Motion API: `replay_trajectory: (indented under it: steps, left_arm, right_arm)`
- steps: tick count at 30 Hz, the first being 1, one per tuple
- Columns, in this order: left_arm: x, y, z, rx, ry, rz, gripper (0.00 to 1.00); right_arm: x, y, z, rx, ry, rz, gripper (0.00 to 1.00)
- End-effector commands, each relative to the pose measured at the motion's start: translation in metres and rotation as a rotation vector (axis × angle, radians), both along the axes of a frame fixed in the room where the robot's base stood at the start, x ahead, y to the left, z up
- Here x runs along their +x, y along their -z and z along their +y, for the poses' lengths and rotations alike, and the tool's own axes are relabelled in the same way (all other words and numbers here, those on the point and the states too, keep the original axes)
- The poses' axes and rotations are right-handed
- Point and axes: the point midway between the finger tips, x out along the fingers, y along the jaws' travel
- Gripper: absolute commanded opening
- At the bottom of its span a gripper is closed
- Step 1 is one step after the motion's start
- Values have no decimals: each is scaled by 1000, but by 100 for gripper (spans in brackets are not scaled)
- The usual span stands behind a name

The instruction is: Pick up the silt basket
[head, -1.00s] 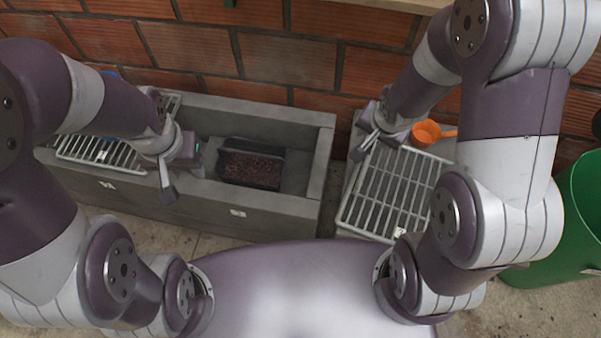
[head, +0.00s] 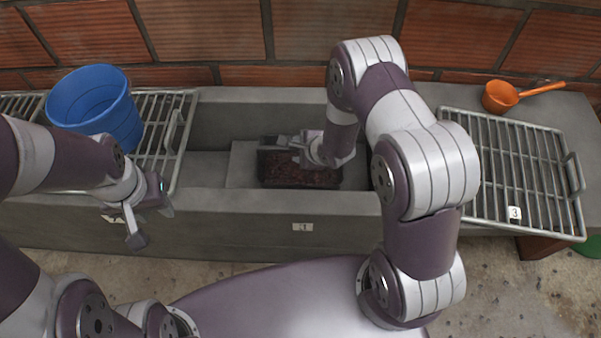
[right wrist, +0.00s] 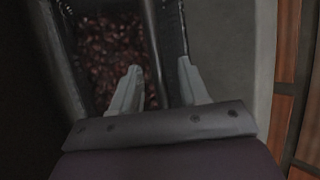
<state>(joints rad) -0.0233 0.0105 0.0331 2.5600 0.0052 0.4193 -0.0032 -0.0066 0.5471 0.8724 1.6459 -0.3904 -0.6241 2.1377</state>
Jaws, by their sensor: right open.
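The silt basket (head: 299,184) is a dark rectangular basket with reddish-brown matter in it. It sits inside the grey trough, near the middle of the head view. My right gripper (head: 288,144) is over the basket's back part and hides some of it. In the right wrist view, its two pale fingers (right wrist: 160,66) are apart, one on each side of a dark bar (right wrist: 154,45) of the basket. Whether they touch it I cannot tell. My left gripper (head: 150,224) hangs empty before the trough's front wall, its fingers apart.
The trough (head: 230,225) has a label on its front wall. A blue bucket (head: 98,105) stands on a metal grate (head: 165,125) at left. Another grate (head: 520,165) lies at right, with an orange scoop (head: 502,95) behind it. A brick wall closes the back.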

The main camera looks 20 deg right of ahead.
Motion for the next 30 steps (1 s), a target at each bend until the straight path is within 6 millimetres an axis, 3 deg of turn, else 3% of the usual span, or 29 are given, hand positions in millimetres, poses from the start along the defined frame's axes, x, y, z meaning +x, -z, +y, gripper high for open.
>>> replay_trajectory:
  steps: [1,3,11,15,30]
  left_arm:
    - [0,12,0,0,0,1,39]
    - [0,15,0,0,0,1,39]
    - [0,13,0,0,0,0,39]
    - [0,13,0,0,0,0,39]
    - [0,13,0,0,0,0,39]
  right_arm:
    - [5,14,2,0,-1,0,44]
    - [11,18,4,0,-2,-2,44]
    - [14,17,5,-1,0,0,44]
    - [13,17,5,-1,0,0,0]
    - [13,17,5,-1,0,0,0]
